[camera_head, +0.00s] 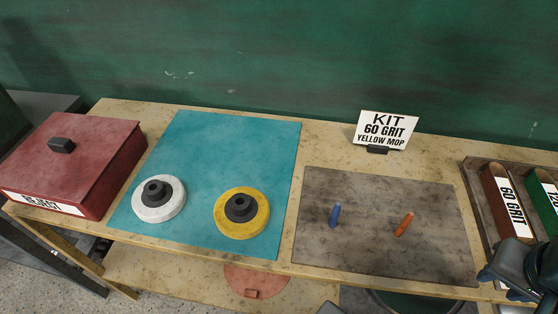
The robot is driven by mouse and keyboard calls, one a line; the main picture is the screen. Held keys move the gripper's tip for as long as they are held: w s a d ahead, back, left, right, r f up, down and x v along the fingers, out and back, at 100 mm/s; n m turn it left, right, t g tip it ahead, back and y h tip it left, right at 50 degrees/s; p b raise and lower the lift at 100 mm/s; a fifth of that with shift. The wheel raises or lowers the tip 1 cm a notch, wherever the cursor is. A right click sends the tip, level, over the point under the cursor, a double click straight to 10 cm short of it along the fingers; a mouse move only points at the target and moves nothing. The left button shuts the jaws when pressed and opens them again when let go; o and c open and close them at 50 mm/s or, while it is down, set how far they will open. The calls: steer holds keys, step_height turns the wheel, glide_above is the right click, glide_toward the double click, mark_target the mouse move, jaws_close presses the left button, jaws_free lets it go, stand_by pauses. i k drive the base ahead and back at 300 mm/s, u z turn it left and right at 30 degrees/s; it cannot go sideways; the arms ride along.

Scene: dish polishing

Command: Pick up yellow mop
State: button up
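The yellow mop (242,212) is a yellow disc with a black hub. It lies flat on the teal mat (230,140), near the mat's front edge. A white mop (159,198) of the same shape lies to its left. My gripper (502,283) is at the lower right, over the front right of the bench, far to the right of the yellow mop. Its two dark blue-grey fingertips look apart with nothing between them. Part of the arm is cut off by the right edge.
A red lidded box (100,165) marked REJECT stands at left. A grey-brown board (380,250) holds a blue stick (334,214) and an orange stick (404,224). A sign (386,130) reads KIT 60 GRIT YELLOW MOP. A tray (473,180) with labelled blocks is at right.

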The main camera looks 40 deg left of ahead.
mark_target(241, 213)
steer(key=i, duration=0.2)
steer(key=u, duration=4.45)
steer(key=i, duration=1.2)
steer(key=z, duration=2.1)
